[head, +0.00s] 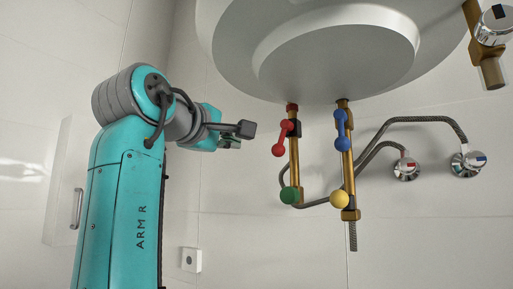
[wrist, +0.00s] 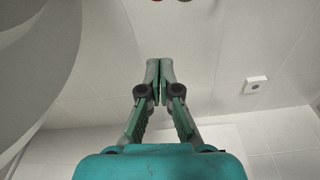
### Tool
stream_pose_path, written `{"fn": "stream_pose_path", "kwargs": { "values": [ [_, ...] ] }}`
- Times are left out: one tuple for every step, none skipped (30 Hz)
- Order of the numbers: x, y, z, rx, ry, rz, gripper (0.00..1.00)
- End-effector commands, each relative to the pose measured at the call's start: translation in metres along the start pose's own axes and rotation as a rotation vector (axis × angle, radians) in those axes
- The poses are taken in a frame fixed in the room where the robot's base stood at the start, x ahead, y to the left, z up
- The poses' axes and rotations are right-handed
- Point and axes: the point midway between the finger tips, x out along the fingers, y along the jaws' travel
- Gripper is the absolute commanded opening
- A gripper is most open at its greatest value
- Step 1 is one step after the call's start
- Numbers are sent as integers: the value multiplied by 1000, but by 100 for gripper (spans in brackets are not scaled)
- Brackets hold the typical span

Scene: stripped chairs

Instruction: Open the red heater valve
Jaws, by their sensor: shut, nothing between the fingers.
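A red valve handle (head: 281,140) with rounded ends sits on the left brass pipe, just under the white heater (head: 335,60). It slants, with its lower end toward the left. My gripper (head: 243,130) is to the left of the red handle, apart from it, at about its height in the picture. In the wrist view the fingers of my gripper (wrist: 160,63) are together with nothing between them. A small bit of red (wrist: 185,1) shows at the top edge of that view, too cut off to identify.
A blue handle (head: 342,130) and a yellow knob (head: 340,199) are on the right pipe; a green knob (head: 290,195) is lower on the left pipe. Chrome wall valves (head: 406,169) with hoses stand at right. A wall socket (head: 191,260) is low at left.

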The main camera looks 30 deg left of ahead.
Motion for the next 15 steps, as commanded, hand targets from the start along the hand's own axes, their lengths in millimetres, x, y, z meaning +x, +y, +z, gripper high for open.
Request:
{"fn": "stream_pose_path", "kwargs": {
  "values": [
    [4, 0, 0, 2, -2, 1, 0],
    [6, 0, 1, 2, -2, 0, 0],
    [11, 0, 1, 1, -3, 0, 0],
    [15, 0, 1, 1, -3, 0, 0],
    [19, 0, 1, 1, -2, 0, 0],
    [26, -1, 1, -1, -3, -1, 0],
    [31, 0, 1, -1, -3, -1, 0],
    [37, 0, 1, -1, -4, -2, 0],
    [44, 0, 1, -1, -4, -1, 0],
    [49, 0, 1, -1, -3, -1, 0],
    [54, 0, 1, -1, -3, -2, 0],
    [59, 0, 1, -1, -3, -1, 0],
    [63, 0, 1, -1, -2, -1, 0],
    [67, 0, 1, 0, -2, -1, 0],
    [72, 0, 1, -1, -3, -2, 0]
  ]
}}
